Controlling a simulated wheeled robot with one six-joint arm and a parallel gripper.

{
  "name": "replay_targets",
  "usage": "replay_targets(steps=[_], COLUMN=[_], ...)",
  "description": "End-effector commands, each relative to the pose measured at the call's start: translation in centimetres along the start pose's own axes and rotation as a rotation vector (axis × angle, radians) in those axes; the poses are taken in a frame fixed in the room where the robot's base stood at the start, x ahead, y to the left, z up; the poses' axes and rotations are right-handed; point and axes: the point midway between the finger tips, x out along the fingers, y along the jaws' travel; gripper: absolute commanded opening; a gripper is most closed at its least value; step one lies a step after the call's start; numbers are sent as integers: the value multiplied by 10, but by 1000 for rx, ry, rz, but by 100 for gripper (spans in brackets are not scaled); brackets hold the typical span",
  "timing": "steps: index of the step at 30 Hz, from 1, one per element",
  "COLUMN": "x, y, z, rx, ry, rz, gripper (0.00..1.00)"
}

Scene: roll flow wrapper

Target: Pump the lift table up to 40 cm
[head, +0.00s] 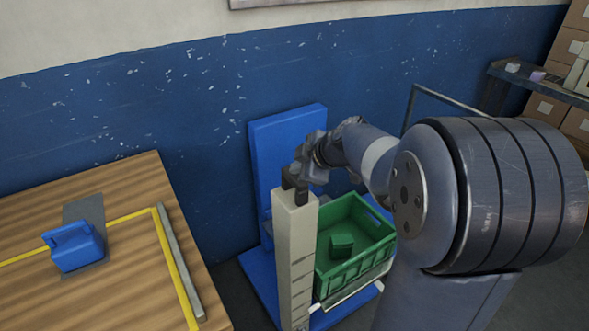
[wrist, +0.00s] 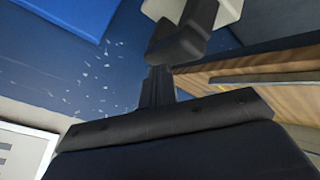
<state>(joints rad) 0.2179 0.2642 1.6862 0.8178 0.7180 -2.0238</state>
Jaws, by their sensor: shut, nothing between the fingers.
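The lift table has a blue upright panel (head: 283,150) and a blue base (head: 258,285). A pale post (head: 297,245) with dark marks down its side stands in front of it. A green crate (head: 352,277) holding a small green block (head: 342,244) sits low on the table's platform, right of the post. My gripper (head: 294,186) is shut with nothing held, at the top of the post; I cannot tell whether it touches. Its dark fingers (wrist: 178,42) show in the wrist view. I cannot make out a pump handle or read the height; my arm hides part of the table.
A wooden bench (head: 110,205) on the left carries a blue box (head: 76,248), yellow tape lines and a grey bar (head: 179,262). A blue wall (head: 130,110) stands behind. A shelf (head: 540,84) and cardboard boxes (head: 546,108) are at the back right.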

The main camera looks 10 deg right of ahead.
Motion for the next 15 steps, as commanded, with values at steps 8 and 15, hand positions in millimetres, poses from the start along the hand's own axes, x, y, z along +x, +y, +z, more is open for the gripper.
replay_targets(steps=[8,15], x=[3,4], y=[-2,-3], z=[2,3], rx=[0,0], ry=[-1,-1], rz=[-1,-2], gripper=[0,0])
